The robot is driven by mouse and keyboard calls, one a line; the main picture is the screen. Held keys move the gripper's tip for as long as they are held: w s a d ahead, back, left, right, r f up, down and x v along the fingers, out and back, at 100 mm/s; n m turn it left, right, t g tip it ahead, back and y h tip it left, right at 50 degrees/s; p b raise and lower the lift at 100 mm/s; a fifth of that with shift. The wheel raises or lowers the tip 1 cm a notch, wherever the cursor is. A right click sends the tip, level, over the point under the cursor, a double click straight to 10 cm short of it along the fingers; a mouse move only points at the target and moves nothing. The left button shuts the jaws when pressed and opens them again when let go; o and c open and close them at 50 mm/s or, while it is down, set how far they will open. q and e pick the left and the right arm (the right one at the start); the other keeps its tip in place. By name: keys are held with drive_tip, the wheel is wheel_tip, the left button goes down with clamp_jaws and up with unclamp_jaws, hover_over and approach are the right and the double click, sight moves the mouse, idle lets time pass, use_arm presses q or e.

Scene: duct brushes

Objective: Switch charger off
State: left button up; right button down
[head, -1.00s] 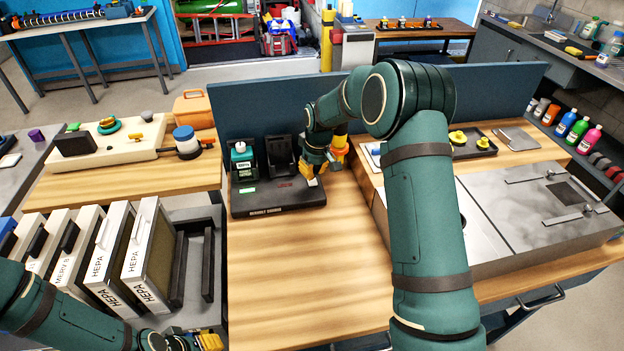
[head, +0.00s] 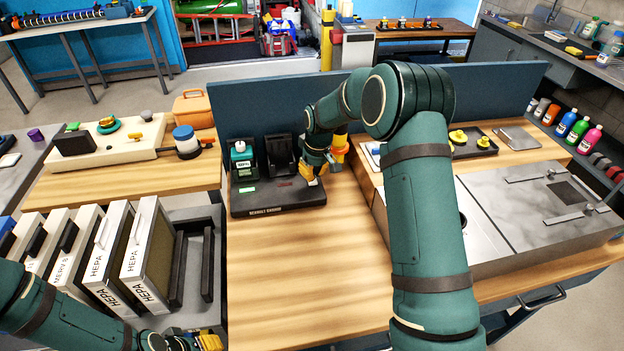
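The black charger (head: 262,204) sits on the wooden bench in front of the blue panel. A dark bottle-like pack with a white top (head: 242,160) stands in its left slot; its right slot (head: 281,163) looks empty. A small green light (head: 247,190) shows on the left of the base. My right gripper (head: 309,177) points down at the right end of the charger. Its fingertips are at or just above the charger's surface; contact and finger gap are too small to tell. Any switch there is hidden. My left gripper (head: 203,342) is partly visible at the bottom edge.
Upright HEPA filters (head: 147,255) stand in a rack at the left. A metal duct box (head: 545,215) lies on the right of the bench. The blue panel (head: 235,115) stands behind the charger. The wooden bench top (head: 290,280) before the charger is clear.

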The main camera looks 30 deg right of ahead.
sight(313, 181)
drive_tip(key=shift+f+b, duration=0.8)
drive_tip(key=shift+f, duration=0.55)
idle(0.6)
drive_tip(key=shift+r, duration=0.15)
drive_tip(key=shift+r+p, duration=2.2)
drive_tip(key=shift+r, duration=1.2)
drive_tip(key=shift+r, duration=0.1)
